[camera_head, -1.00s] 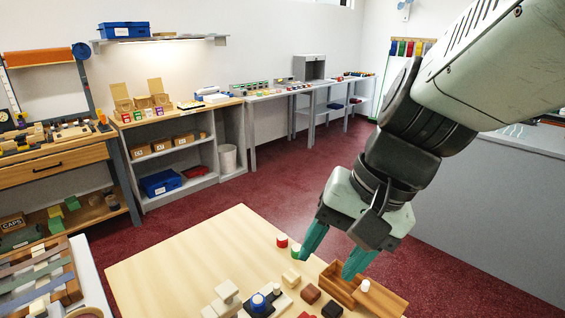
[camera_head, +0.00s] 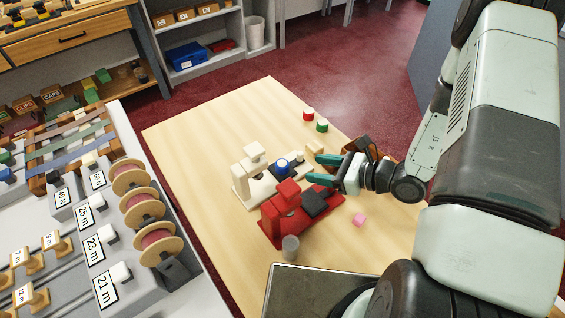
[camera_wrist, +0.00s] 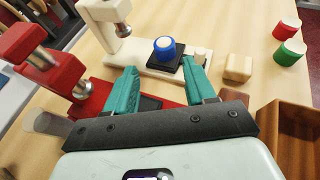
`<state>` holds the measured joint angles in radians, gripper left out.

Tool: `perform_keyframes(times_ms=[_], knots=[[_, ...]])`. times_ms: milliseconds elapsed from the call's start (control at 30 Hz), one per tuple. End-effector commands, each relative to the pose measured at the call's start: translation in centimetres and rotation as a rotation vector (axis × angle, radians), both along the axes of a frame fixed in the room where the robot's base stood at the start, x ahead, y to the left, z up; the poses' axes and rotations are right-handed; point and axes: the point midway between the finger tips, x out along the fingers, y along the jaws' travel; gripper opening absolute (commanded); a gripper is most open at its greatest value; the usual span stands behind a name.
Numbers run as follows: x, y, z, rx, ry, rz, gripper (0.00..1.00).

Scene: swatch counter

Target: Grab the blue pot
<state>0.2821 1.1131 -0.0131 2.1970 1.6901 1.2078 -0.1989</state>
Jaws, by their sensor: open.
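The blue pot (camera_head: 282,164) is a small blue cylinder with a pale top. It stands upright on the dark pad of a cream press (camera_head: 246,178). In the wrist view the blue pot (camera_wrist: 165,48) is ahead of my gripper, roughly in line with the gap between the fingertips. My gripper (camera_head: 319,168) has green fingers, spread apart with nothing between them. It is level with the tabletop, pointing left at the pot from its right side. The fingertips are a short way from the pot. The wrist view also shows my gripper (camera_wrist: 160,66).
A red press (camera_head: 272,218) with a dark pad stands right in front of the cream one, under my fingers in the wrist view. Red (camera_head: 308,115) and green (camera_head: 322,126) pots stand behind. A cream block (camera_wrist: 238,68) and wooden box (camera_wrist: 290,125) are to the right.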

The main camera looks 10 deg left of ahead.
Motion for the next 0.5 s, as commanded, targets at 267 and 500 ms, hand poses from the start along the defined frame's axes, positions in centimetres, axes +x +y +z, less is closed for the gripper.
perform_keyframes(times_ms=[267, 500], knots=[[0.7, 1.9, -2.3, 0.007, 0.028, -0.041, 0.55], [1.7, 4.4, -3.4, 0.006, 0.028, -0.041, 0.55]])
